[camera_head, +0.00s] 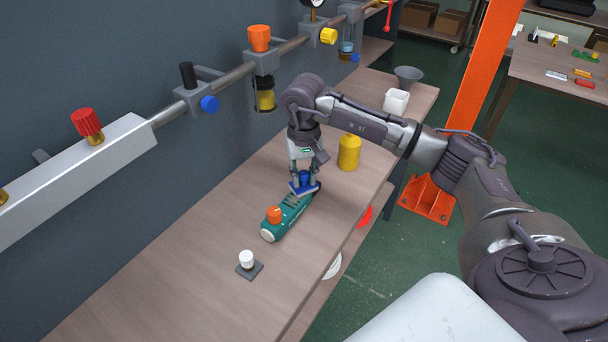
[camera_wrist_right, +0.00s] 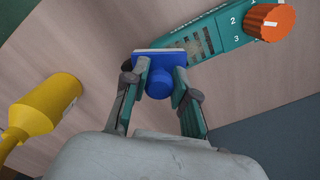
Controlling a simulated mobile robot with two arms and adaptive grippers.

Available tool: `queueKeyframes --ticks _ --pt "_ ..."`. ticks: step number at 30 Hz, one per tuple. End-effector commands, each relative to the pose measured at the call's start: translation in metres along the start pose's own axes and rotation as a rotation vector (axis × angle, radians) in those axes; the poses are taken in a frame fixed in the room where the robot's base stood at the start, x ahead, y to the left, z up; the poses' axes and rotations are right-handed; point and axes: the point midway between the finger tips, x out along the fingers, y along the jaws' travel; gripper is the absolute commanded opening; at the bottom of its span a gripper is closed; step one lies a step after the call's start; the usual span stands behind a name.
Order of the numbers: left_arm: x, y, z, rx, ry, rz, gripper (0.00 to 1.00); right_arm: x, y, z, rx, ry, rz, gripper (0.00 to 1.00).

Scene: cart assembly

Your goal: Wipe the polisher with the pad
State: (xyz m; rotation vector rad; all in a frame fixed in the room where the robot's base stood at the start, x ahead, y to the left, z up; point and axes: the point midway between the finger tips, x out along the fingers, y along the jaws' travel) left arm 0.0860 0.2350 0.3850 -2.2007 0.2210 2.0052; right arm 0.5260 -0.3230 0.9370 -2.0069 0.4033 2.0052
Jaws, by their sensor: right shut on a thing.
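The polisher (camera_head: 285,220) is a teal tool with an orange knob, lying on the wooden workbench. In the right wrist view its body (camera_wrist_right: 232,30) shows a numbered dial with an orange knob (camera_wrist_right: 270,22). My right gripper (camera_head: 304,182) is above the polisher's far end, pointing down. It is shut on the blue knob of the pad (camera_wrist_right: 158,82), which has a pale flat edge. The pad (camera_head: 304,188) is at the polisher's far end; whether it touches the surface I cannot tell. My left gripper is not in view.
A yellow bottle (camera_head: 349,153) stands close behind the right gripper. A white container (camera_head: 396,102) and a grey funnel (camera_head: 408,75) are farther back. A white knob on a dark base (camera_head: 249,264) sits nearer. A pipe with valves (camera_head: 232,80) runs along the wall. The bench's left front is clear.

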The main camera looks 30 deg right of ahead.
Motion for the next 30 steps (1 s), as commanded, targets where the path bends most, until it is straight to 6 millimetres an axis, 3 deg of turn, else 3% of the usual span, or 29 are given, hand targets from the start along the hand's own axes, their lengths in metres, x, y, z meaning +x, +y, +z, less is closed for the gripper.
queueKeyframes --ticks 30 --pt "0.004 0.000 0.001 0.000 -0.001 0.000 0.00 0.001 -0.048 0.048 -0.002 0.000 0.000 0.00"
